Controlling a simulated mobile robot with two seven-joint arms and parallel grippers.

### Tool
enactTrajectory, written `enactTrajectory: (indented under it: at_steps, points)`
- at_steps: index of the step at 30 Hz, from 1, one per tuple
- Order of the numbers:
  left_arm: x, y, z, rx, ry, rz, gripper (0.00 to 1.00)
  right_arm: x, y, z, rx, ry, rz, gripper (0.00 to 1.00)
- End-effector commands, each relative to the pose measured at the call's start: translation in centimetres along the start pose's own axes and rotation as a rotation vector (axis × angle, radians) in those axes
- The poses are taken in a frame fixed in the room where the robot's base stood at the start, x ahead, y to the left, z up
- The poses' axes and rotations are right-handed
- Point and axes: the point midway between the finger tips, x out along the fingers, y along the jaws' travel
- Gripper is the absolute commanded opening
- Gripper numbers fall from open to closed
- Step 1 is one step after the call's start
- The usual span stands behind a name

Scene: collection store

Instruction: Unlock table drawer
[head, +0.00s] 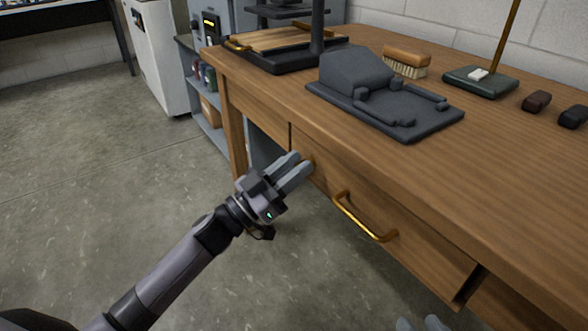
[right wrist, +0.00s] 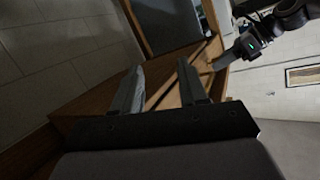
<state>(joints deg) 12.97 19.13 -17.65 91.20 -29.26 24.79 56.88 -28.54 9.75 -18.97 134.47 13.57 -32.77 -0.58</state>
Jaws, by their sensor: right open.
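The wooden table's drawer (head: 405,245) appears shut, with a curved brass handle (head: 362,218) on its front. My left gripper (head: 303,163) is at the drawer front's upper left, left of the handle. Its two grey fingers lie close together and point at the wood. Its fingertips hide the lock area, and I cannot tell whether they hold a key. It also shows in the right wrist view (right wrist: 218,64). My right gripper (right wrist: 160,66) is open and empty, low in front of the drawer. Only its fingertips show at the bottom of the head view (head: 424,323).
On the wooden tabletop (head: 480,175) are a dark grey moulded block (head: 355,75), a brush (head: 405,60), a green-based stand (head: 480,82) and small dark blocks (head: 537,101). A press-like stand (head: 275,45) is at the back left. The floor (head: 90,180) at left is clear.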

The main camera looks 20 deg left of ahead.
Motion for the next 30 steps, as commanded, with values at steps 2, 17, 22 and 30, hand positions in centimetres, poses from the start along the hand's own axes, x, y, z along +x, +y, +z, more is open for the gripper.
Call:
enactTrajectory:
  at_steps: [2,17,22,30]
  points:
    - [0.2,0.0,0.01,0.0,0.0,0.0,0.3,-0.02,0.03,0.01,-0.002,0.002,0.001,0.43]
    - [0.18,0.0,0.01,0.001,-0.001,0.0,0.0,-0.03,0.02,-0.06,-0.003,0.003,0.001,0.43]
    - [0.18,-0.03,0.01,0.017,-0.002,0.007,0.0,-0.05,-0.02,-0.12,-0.001,0.003,0.0,0.43]
    - [0.2,0.01,-0.05,0.138,-0.002,0.057,0.0,-0.08,-0.2,-0.13,0.012,-0.009,-0.006,0.43]
